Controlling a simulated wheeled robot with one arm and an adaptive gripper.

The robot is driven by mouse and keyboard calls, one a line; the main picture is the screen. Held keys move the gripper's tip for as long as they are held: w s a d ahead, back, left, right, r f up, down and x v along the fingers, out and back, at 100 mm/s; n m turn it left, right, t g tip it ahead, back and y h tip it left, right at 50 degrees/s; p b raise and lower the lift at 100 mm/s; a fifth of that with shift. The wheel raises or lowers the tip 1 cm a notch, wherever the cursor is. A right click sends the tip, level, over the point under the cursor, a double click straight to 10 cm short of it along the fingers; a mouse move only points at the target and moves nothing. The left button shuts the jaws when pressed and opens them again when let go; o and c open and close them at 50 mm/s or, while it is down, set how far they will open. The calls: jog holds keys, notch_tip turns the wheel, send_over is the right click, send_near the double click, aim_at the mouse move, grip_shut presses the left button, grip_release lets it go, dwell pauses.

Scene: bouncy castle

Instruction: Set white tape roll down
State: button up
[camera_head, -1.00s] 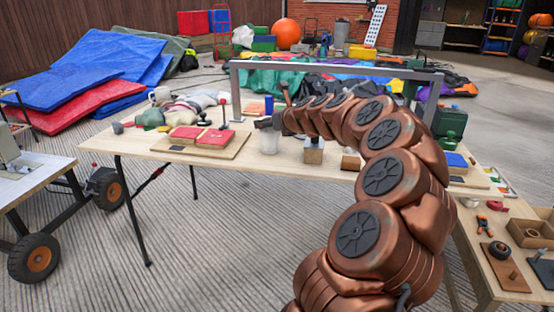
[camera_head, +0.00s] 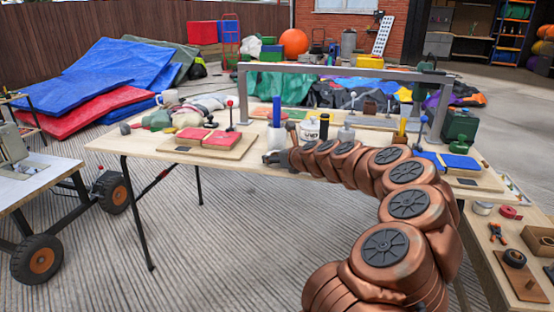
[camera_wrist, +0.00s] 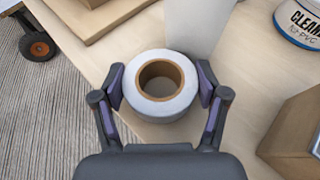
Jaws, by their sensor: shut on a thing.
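The white tape roll (camera_wrist: 160,107) has a brown cardboard core and its open end faces the wrist camera. My gripper (camera_wrist: 161,76) is shut around it, with a purple-padded finger against each side. The roll is over the pale wooden table (camera_wrist: 240,85), near the table's front edge. I cannot tell whether its underside touches the top. In the head view my gripper (camera_head: 270,158) is low at the table's front edge, and I cannot make out the roll there.
A whitish container (camera_head: 276,138) stands right behind the roll. A PVC cleaner can (camera_wrist: 299,24) is at the back right and a wooden block (camera_wrist: 292,135) at the right. A wooden board with red pads (camera_head: 207,138) lies to the left. Bare table shows between these.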

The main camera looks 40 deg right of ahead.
jog(key=o, duration=1.2)
jog(key=shift+f, duration=0.1)
jog(key=shift+c, duration=0.2)
jog(key=shift+r, duration=0.2)
jog(key=shift+s+r, duration=0.3)
jog(key=shift+s, duration=0.35)
jog(key=p+v, duration=0.2)
jog(key=v, duration=0.8)
jog(key=shift+s+p, duration=0.25)
jog(key=shift+p, duration=0.05)
jog(key=shift+a+r, duration=0.1)
jog(key=shift+a, duration=0.05)
